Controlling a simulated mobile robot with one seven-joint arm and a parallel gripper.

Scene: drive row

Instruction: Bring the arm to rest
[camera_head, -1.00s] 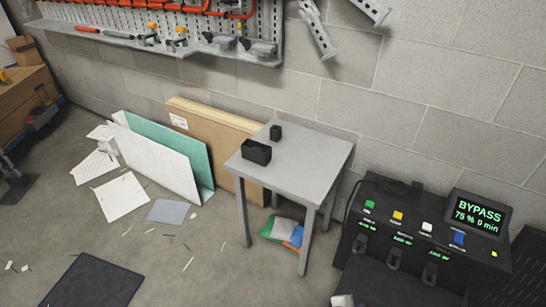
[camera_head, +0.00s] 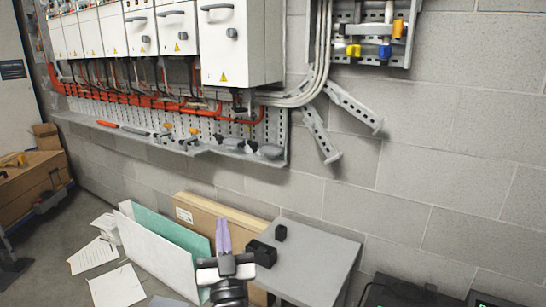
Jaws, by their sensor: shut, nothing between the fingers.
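My gripper (camera_head: 224,238) is at the bottom of the head view, left of centre. Its two pale purple fingers point up in the picture and lie close together, shut with nothing between them. In the picture it overlaps the boards leaning at the wall and sits just left of the small grey table (camera_head: 325,262). I cannot tell how far it is from them. My wrist shows below the fingers, cut off by the lower edge.
A black open box (camera_head: 262,253) and a small black block (camera_head: 281,232) stand on the table. Green and white panels (camera_head: 165,260) lean left. White cabinets (camera_head: 240,45) and a tool shelf (camera_head: 170,140) are on the wall above. Papers (camera_head: 117,286) lie on the floor.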

